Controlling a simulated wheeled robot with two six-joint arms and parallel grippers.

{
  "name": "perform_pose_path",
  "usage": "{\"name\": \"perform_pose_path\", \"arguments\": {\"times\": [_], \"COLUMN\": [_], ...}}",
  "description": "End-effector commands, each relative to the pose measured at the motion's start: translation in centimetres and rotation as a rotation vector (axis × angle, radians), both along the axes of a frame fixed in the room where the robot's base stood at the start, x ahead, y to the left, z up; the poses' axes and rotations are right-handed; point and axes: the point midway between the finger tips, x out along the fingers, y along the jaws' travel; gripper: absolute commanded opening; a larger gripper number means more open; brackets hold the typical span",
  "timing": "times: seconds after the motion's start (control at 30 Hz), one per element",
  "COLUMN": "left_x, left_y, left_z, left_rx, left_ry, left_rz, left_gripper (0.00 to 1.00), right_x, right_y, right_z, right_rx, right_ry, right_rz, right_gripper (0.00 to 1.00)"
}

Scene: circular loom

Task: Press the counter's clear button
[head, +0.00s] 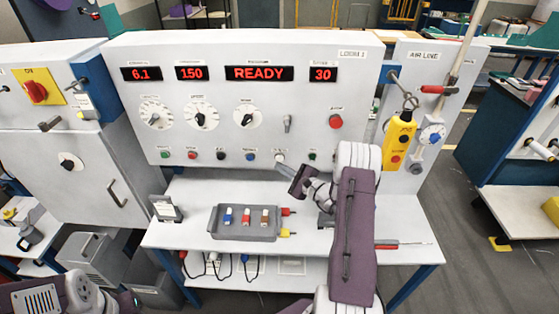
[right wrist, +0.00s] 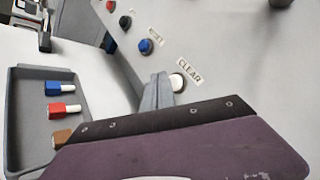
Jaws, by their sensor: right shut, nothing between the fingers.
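The clear button is a white round button (right wrist: 178,82) with a CLEAR label beside it in the right wrist view. In the head view it is the white button (head: 280,157) in the lower row of the grey panel (head: 215,100). My right gripper (head: 281,167) is shut and empty, its fingertips close to the button. In the right wrist view the fingers (right wrist: 157,88) appear just left of the button and partly overlap its edge. I cannot tell whether they touch it. My left gripper is not in view; only part of my left arm shows at lower left.
A blue button (right wrist: 145,46) sits beside the clear button, with several more in the row. Red displays (head: 260,73) read 6.1, 150, READY and 30. A grey tray (head: 228,237) with small coloured pieces lies on the shelf below. A yellow pendant (head: 398,140) hangs at right.

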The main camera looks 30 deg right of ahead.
Motion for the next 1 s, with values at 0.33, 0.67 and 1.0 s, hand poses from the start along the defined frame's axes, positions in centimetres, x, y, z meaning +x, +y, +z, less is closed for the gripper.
{"name": "perform_pose_path", "arguments": {"times": [0.33,0.67,1.0], "left_x": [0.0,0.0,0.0], "left_y": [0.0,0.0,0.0], "left_z": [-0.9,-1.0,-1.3], "left_rx": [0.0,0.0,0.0], "left_ry": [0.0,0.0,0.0], "left_rz": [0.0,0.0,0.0], "left_gripper": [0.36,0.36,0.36], "right_x": [0.7,0.8,1.1], "right_y": [-0.4,-0.5,-0.7], "right_z": [0.0,0.0,0.0], "right_rx": [-0.001,-0.001,-0.001], "right_ry": [0.0,0.0,-0.001], "right_rz": [0.0,0.0,0.001], "right_gripper": [0.0,0.0,0.0]}}
